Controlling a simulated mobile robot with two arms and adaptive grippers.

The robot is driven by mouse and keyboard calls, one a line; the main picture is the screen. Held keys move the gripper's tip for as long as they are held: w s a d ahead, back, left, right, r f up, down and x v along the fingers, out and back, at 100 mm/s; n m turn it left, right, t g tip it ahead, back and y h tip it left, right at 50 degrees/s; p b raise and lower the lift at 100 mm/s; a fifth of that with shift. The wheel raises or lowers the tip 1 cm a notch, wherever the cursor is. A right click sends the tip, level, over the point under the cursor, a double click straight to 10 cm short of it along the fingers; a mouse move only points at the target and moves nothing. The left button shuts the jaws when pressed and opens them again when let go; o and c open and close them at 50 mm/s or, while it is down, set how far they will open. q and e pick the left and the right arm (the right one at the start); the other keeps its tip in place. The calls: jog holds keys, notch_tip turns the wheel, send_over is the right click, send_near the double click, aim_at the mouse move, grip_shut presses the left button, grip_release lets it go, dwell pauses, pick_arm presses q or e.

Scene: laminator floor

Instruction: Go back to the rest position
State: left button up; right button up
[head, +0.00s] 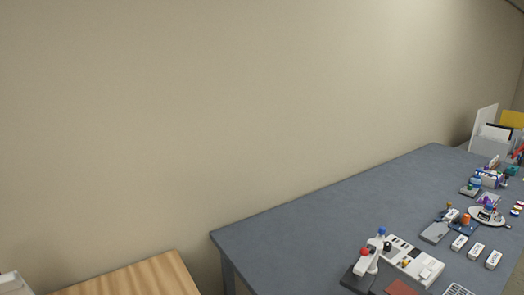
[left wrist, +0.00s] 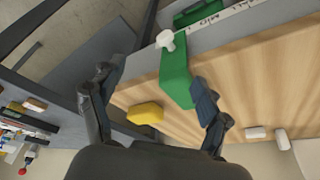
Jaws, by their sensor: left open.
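My left gripper (left wrist: 155,80) is open in the left wrist view, with one dark finger on each side of the picture. A green block (left wrist: 176,78) with a white knob (left wrist: 166,39) shows beyond the fingers, partly behind the right-hand finger. I cannot tell whether they touch. A yellow block (left wrist: 146,113) lies on a wooden surface (left wrist: 260,85) and shows between the fingers. Nothing is visibly held. Neither gripper shows in the head view, and my right gripper is in no view.
A blue-grey table (head: 320,220) carries a device with a white arm (head: 370,256) and several small items toward its right end. A wooden surface (head: 135,280) stands at lower left. A plain wall (head: 200,120) runs behind. The table's left part is bare.

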pick_arm(q)
jog(key=s+a+f+g+b, duration=0.1)
jog(key=s+f, duration=0.1)
jog(key=f, duration=1.3)
jog(key=s+a+f+g, duration=0.1)
jog(key=s+f, duration=0.2)
jog(key=f, duration=1.1)
jog(key=s+a+f+y, duration=0.1)
jog(key=s+a+f, duration=0.1)
jog(key=s+f, duration=1.2)
jog(key=shift+s+a+f+n+g+b, duration=0.15)
jog(key=shift+s+f+n+g+b, duration=0.15)
jog(key=shift+f+b, duration=0.15)
